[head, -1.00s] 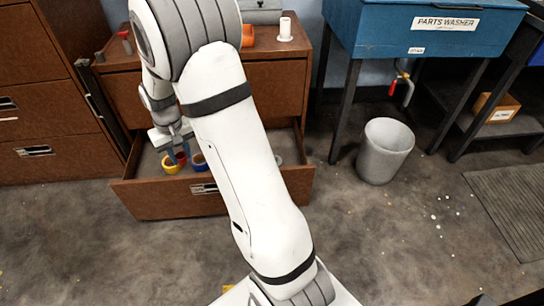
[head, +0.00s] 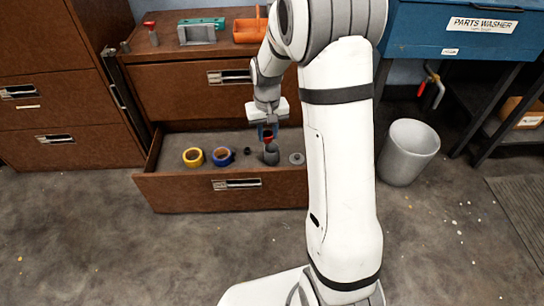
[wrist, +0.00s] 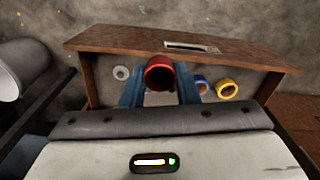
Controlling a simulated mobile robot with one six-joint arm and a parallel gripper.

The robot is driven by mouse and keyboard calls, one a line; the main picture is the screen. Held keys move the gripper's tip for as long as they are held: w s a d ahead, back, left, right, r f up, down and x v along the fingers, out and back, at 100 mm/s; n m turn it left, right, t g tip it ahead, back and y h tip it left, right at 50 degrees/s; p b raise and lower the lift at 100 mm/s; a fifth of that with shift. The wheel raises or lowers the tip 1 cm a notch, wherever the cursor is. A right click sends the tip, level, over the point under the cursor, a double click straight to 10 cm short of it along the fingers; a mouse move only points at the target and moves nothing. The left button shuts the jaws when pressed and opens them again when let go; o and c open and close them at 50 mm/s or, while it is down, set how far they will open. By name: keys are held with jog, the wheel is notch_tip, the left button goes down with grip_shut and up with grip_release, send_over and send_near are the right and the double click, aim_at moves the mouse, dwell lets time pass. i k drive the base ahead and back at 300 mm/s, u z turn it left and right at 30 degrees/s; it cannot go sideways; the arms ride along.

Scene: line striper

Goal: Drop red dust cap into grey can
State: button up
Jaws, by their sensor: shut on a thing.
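The red dust cap (head: 268,139) is held between the fingers of my gripper (head: 267,131), above the right part of the open drawer. In the wrist view the red cap (wrist: 160,74) shows its round, dark open end, with a blue finger on each side of my gripper (wrist: 160,88). The grey can (head: 408,152) stands upright on the floor, right of the drawer and apart from my gripper. It also shows at the left edge of the wrist view (wrist: 15,72). The can's bottom inside is not visible.
The open drawer (head: 200,195) holds a yellow ring (head: 193,157), a blue ring (head: 223,156), a grey washer (head: 297,158) and a dark grey piece (head: 271,155) below the cap. A blue parts washer (head: 440,40) stands behind the can. Floor in front is clear.

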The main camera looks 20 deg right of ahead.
aim_at(270, 161)
jog(key=i, duration=1)
